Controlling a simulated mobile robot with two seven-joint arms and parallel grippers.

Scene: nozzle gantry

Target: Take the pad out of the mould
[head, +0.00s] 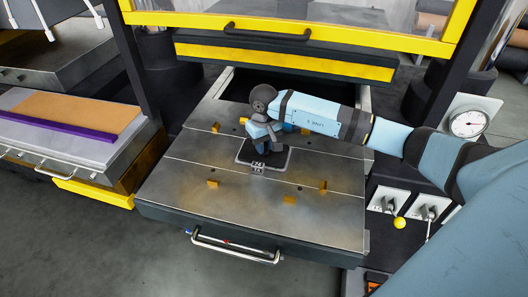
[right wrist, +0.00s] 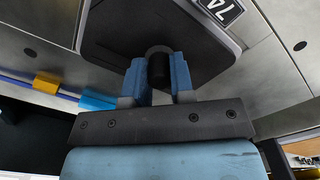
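The mould (head: 190,180) is a wide grey metal slab on a pulled-out drawer, in the middle of the head view. The pad (head: 280,160) is a small dark square plate with rounded corners at its centre, partly hidden by my right gripper. Its front edge carries a small numbered tag. In the right wrist view the pad (right wrist: 110,35) fills the top, with a dark upright knob (right wrist: 158,70). My right gripper (right wrist: 159,82) has its blue fingers on both sides of the knob, seemingly touching it. I cannot tell whether the pad is raised. My left gripper is out of view.
Several small brass blocks (head: 213,184) stand on the slab around the pad. A yellow-edged frame with a dark handle (head: 267,30) is behind. A bench with an orange-topped board (head: 75,112) is at left. A gauge (head: 467,123) and levers are at right.

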